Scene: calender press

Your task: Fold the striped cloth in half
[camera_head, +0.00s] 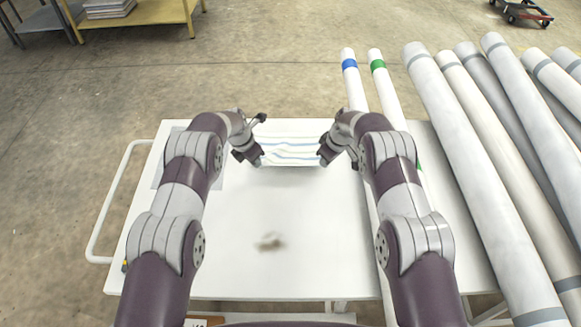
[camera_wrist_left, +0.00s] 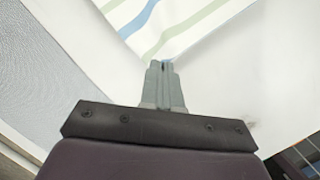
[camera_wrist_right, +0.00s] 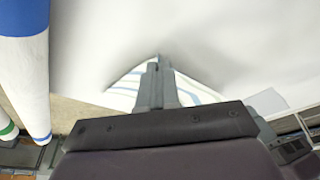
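The striped cloth (camera_head: 288,146), white with blue and green stripes, is spread between my two grippers at the far part of the white table (camera_head: 300,215). Its near edge looks slightly raised, with faint shade below. My left gripper (camera_head: 259,161) is shut on the cloth's near left corner; in the left wrist view the striped cloth (camera_wrist_left: 170,22) narrows to the closed fingertips (camera_wrist_left: 163,66). My right gripper (camera_head: 321,160) is shut on the near right corner; in the right wrist view the cloth (camera_wrist_right: 126,84) shows behind the closed fingers (camera_wrist_right: 156,64). The fingers hide the gripped corners.
A grey sheet (camera_head: 172,168) lies under my left arm. A dark smudge (camera_head: 270,242) marks the otherwise clear table in front. Long rolls, including blue-banded (camera_head: 349,64) and green-banded (camera_head: 377,65) ones, lie along the right. A white rail (camera_head: 112,195) runs along the table's left side.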

